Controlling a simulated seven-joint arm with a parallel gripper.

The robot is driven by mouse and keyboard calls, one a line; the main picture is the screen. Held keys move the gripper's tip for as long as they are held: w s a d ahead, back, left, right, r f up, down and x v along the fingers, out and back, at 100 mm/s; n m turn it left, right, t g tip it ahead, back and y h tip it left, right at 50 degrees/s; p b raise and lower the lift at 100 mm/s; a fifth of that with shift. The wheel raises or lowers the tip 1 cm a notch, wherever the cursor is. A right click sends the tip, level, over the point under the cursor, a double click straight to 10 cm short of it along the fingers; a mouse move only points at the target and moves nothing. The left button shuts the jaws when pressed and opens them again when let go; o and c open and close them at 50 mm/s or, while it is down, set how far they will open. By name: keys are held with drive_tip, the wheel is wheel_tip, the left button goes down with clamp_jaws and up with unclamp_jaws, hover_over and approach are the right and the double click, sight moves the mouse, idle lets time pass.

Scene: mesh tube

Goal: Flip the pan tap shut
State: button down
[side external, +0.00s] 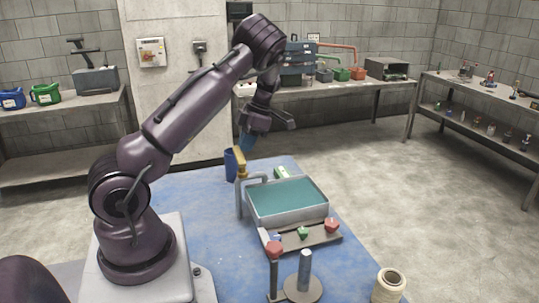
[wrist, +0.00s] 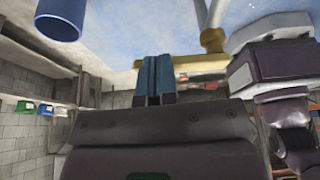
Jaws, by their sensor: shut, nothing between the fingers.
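The tap has a grey pipe (side external: 239,202) that rises at the left end of the pan and bends over towards it. Its brass-yellow lever (side external: 240,163) sits on top and appears to stand upright in the side view. In the wrist view the yellow lever (wrist: 200,62) runs sideways just behind my fingers. The pan (side external: 256,214) is a grey rectangular tray with a teal surface inside. My gripper (side external: 245,146) has blue fingers, shut and empty, just above and beside the lever; the fingers also show in the wrist view (wrist: 154,82). I cannot tell whether they touch it.
A blue cup (side external: 231,166) stands close behind the tap. A dark rack (side external: 318,238) with red and green pieces lies before the pan. A stand with a grey rod (side external: 304,270) and a cream spool (side external: 389,286) are at the front. The blue tabletop (side external: 200,222) is clear at left.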

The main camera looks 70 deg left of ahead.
drive_tip(key=shift+w, duration=0.1)
idle(0.3)
drive_tip(key=w+r, duration=0.7)
drive_tip(key=r, duration=0.2)
drive_tip(key=shift+w+d+r, duration=0.2)
drive_tip(key=shift+w, duration=0.05)
